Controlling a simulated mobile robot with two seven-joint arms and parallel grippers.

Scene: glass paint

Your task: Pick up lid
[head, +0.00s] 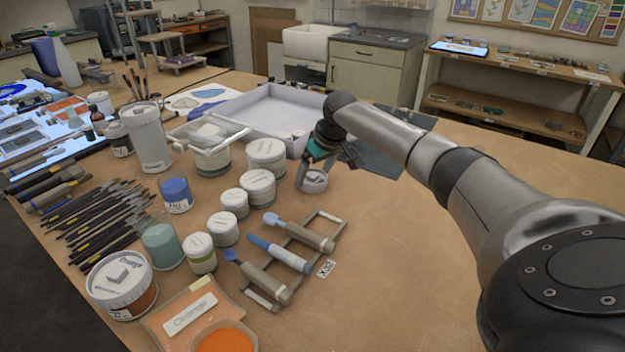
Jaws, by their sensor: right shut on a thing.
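My right gripper (316,168) reaches in from the right and points down at a small round container with a lid (314,184). It is shut on the lid, at or just above the table. The fingers hide part of the lid, so I cannot tell whether it is seated or lifted. Several white-lidded jars stand to the left, including a wide one (266,157) and one in front of it (257,187). My left gripper is not in view.
A shallow white tray (311,93) lies behind the gripper. A small rack with tools (323,217) lies in front of it. Brushes (104,222) and an orange bowl (224,340) are to the left and front. The table's right side is mostly clear.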

